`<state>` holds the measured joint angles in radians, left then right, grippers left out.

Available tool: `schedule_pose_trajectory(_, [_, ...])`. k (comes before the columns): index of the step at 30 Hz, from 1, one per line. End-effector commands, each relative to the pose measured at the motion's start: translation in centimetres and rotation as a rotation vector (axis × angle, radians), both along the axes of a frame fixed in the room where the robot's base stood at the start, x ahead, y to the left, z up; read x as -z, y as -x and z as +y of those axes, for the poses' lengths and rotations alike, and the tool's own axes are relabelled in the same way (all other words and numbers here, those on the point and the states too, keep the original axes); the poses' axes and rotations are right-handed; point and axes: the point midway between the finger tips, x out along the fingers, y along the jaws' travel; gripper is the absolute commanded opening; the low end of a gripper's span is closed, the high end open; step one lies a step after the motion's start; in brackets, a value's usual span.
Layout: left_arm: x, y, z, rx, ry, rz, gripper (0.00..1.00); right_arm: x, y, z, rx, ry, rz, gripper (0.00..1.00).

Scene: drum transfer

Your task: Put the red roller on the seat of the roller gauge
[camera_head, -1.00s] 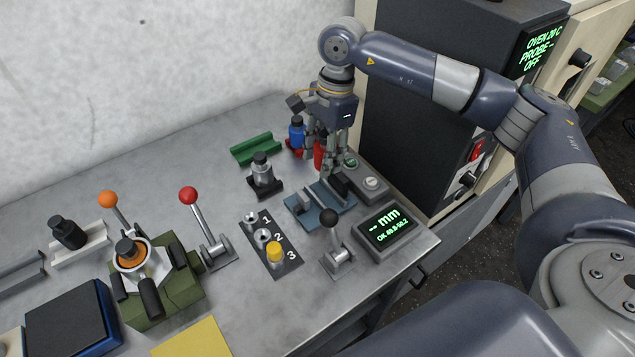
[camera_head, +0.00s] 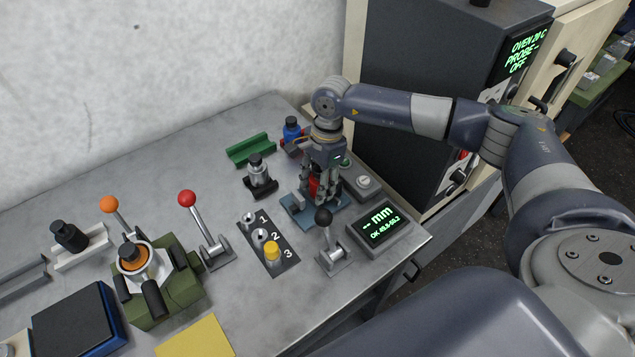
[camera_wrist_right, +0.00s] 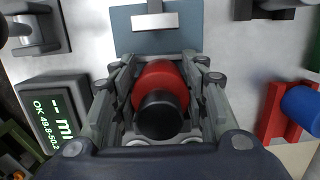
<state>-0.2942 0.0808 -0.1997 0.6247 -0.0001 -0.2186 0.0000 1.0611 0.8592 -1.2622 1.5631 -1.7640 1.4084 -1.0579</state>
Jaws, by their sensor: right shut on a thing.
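The red roller (camera_wrist_right: 163,79), with a black knob on top, is between the fingers of my right gripper (camera_wrist_right: 163,92), which is shut on it. In the head view the right gripper (camera_head: 318,190) is over the blue-grey roller gauge (camera_head: 296,208), and a little of the red roller (camera_head: 314,186) shows between the fingers. I cannot tell whether the roller touches the seat, as the fingers hide its lower end. The gauge base (camera_wrist_right: 125,18) also shows in the right wrist view. The gauge display (camera_head: 382,225) reads "-- mm, OK 49.8-50.2". My left gripper is not in view.
A black-knobbed lever (camera_head: 326,240) stands just in front of the gauge. A blue roller (camera_head: 291,130) sits behind my right gripper, near a green tray (camera_head: 250,149). A grey, black-capped roller (camera_head: 259,172) stands left of the gauge. A numbered plate (camera_head: 267,243) lies front left.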

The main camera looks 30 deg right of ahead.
Motion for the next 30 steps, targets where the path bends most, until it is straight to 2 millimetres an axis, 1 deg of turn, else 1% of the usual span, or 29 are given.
schedule_pose_trajectory(2, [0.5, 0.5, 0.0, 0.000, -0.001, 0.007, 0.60, 0.3, 0.0, 0.0, 0.000, -0.001, -0.002, 0.05])
schedule_pose_trajectory(3, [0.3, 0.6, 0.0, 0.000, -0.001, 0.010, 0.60, 0.2, 0.0, 0.0, 0.000, 0.000, 0.000, 0.47])
schedule_pose_trajectory(5, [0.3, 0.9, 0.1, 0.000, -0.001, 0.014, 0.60, 0.2, 0.0, 0.0, 0.000, 0.000, 0.000, 0.61])
schedule_pose_trajectory(14, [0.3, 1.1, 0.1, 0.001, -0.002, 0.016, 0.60, 0.2, 0.0, 0.0, 0.000, 0.000, 0.000, 0.61])
schedule_pose_trajectory(18, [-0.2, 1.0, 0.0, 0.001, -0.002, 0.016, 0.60, -0.4, 0.0, 0.0, 0.001, 0.000, 0.000, 0.61])
schedule_pose_trajectory(19, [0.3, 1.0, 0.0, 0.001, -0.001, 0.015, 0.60, -0.5, -0.1, -0.1, 0.000, 0.000, -0.003, 0.61])
schedule_pose_trajectory(23, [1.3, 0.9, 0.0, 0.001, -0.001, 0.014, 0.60, -2.6, -0.2, -0.5, 0.000, 0.000, -0.006, 0.61])
schedule_pose_trajectory(30, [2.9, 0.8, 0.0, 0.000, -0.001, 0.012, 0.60, -7.8, -0.3, -1.2, 0.002, 0.000, -0.006, 0.61])
